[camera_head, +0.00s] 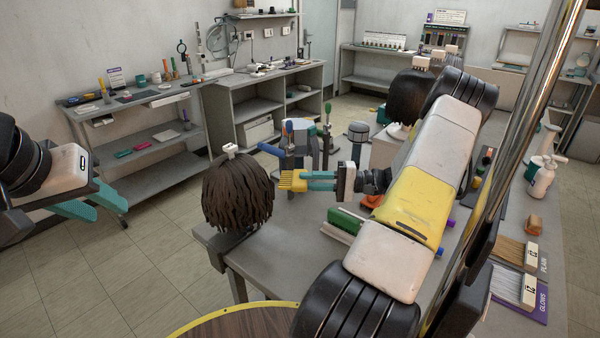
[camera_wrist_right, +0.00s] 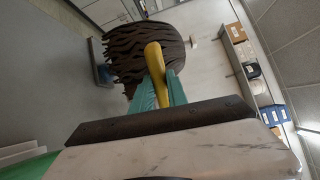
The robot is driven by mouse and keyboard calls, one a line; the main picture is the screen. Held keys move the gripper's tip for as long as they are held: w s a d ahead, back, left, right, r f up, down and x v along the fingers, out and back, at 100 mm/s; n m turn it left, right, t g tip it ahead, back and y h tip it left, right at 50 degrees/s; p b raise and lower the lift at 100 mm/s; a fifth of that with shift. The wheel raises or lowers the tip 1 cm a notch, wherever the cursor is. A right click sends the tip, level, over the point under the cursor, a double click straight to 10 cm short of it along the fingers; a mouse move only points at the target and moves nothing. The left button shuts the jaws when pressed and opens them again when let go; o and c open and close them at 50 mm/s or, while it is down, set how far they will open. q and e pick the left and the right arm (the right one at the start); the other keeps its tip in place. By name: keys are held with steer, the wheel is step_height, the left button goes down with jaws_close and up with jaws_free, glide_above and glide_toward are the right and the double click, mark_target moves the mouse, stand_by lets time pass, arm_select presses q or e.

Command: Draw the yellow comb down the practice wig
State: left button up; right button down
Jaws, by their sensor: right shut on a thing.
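The practice wig (camera_head: 237,190), dark brown with a white clip on top, stands on a mount at the near left corner of the grey table; it also fills the upper middle of the right wrist view (camera_wrist_right: 140,48). My right gripper (camera_head: 312,181) is shut on the yellow comb (camera_head: 291,180). The comb's teeth point left at the wig's right side; I cannot tell whether they touch the hair. In the right wrist view the yellow handle (camera_wrist_right: 156,65) stands between the teal fingers, overlapping the wig. My left gripper (camera_head: 90,205) is open and empty at the far left, away from the wig.
A second dark wig (camera_head: 405,97) stands further back on the table. Blue-handled and green-handled tools (camera_head: 300,140) stand behind the comb. A green-and-white brush (camera_head: 343,222) lies below my right gripper. Brushes (camera_head: 515,285) lie at the right. The floor left of the wig is clear.

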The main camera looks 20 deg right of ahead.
mark_target(295, 181)
steer(key=shift+x, duration=1.2)
steer(key=shift+a, duration=0.15)
steer(key=shift+w+a, duration=0.3)
steer(key=shift+a, duration=0.4)
steer(key=shift+a, duration=0.1)
stand_by(0.5)
steer(key=f, duration=0.2)
steer(key=d+f, duration=0.1)
steer(key=shift+s+f, duration=0.15)
steer(key=shift+f, duration=0.2)
